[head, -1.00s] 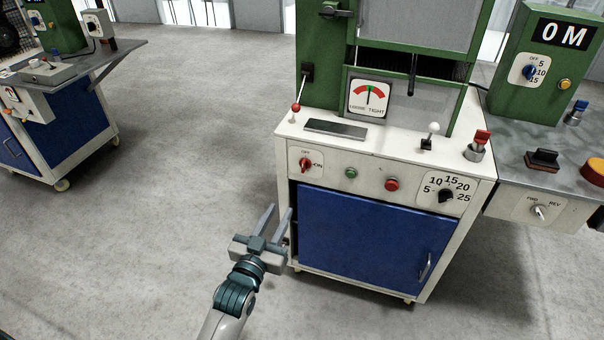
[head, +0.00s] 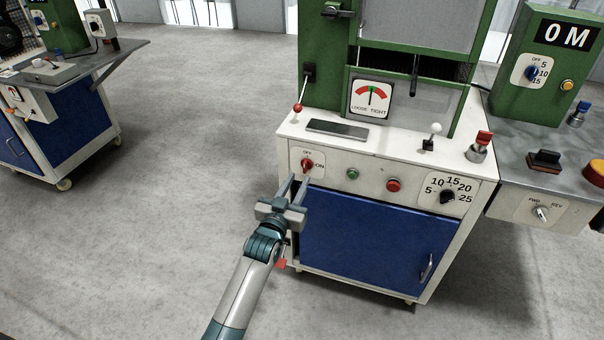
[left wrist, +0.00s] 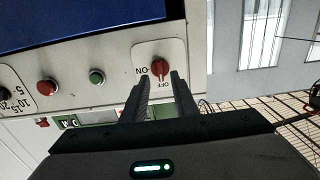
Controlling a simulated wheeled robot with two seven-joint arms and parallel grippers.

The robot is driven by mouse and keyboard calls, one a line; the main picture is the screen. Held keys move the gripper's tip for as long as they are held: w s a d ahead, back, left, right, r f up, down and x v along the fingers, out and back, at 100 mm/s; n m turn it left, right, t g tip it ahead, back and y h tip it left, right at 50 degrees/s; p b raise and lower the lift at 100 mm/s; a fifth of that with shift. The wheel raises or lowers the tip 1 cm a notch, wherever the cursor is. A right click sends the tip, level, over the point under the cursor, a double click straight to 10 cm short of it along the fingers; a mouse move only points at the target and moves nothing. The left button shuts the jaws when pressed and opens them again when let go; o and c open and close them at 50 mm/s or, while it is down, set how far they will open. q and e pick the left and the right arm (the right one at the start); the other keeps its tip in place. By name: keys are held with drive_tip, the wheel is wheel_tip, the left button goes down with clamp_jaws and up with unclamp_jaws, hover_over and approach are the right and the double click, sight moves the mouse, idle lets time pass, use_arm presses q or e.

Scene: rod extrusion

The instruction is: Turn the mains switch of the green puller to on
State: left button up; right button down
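The green puller (head: 326,40) stands on a white cabinet with a blue door (head: 372,238). Its mains switch (head: 307,165) is a red rotary knob on a white plate marked OFF and ON, at the left of the front panel. The knob also shows in the left wrist view (left wrist: 160,67), with its pointer toward the OFF mark. My left gripper (head: 299,180) is open, with its fingertips just below and in front of the switch. In the left wrist view its two fingers (left wrist: 160,80) reach toward the knob and do not hold it. My right gripper is not in view.
A green button (head: 352,174), a red button (head: 393,185) and a black speed knob (head: 447,196) are right of the switch. A red-tipped lever (head: 297,107) stands above it. Open floor (head: 190,170) lies to the left.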

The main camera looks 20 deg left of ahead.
sight(304, 169)
use_arm(q)
drive_tip(key=shift+w, duration=2.3)
drive_tip(key=shift+c, duration=0.4)
clamp_jaws()
